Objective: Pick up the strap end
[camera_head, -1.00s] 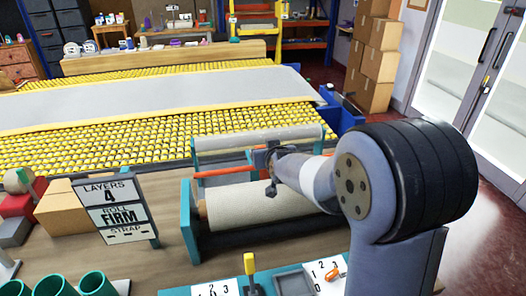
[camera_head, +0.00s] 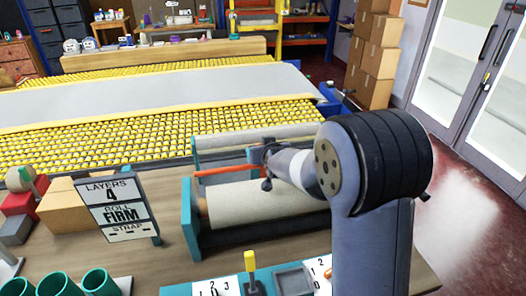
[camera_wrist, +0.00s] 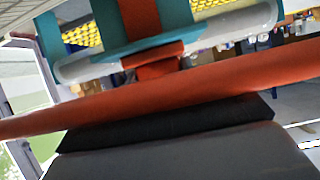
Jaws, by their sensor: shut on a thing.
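An orange strap (camera_head: 225,171) runs across the teal-ended roller frame (camera_head: 187,220), above a beige roll (camera_head: 245,205). My gripper (camera_head: 267,163) is at the strap's right part, above the roll. In the wrist view, a long orange band (camera_wrist: 200,95) crosses the picture just beyond a black finger pad (camera_wrist: 170,123). A second, upright orange piece (camera_wrist: 140,18) shows by a teal part. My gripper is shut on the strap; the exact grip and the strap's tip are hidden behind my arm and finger.
A sign (camera_head: 122,207) reads layers 4, roll firm, strap blank. Teal cups (camera_head: 98,283) stand front left. A panel with a yellow lever (camera_head: 250,260) lies in front. A yellow roller conveyor (camera_head: 90,145) carries grey material behind. Cardboard boxes (camera_head: 375,60) are stacked at the back.

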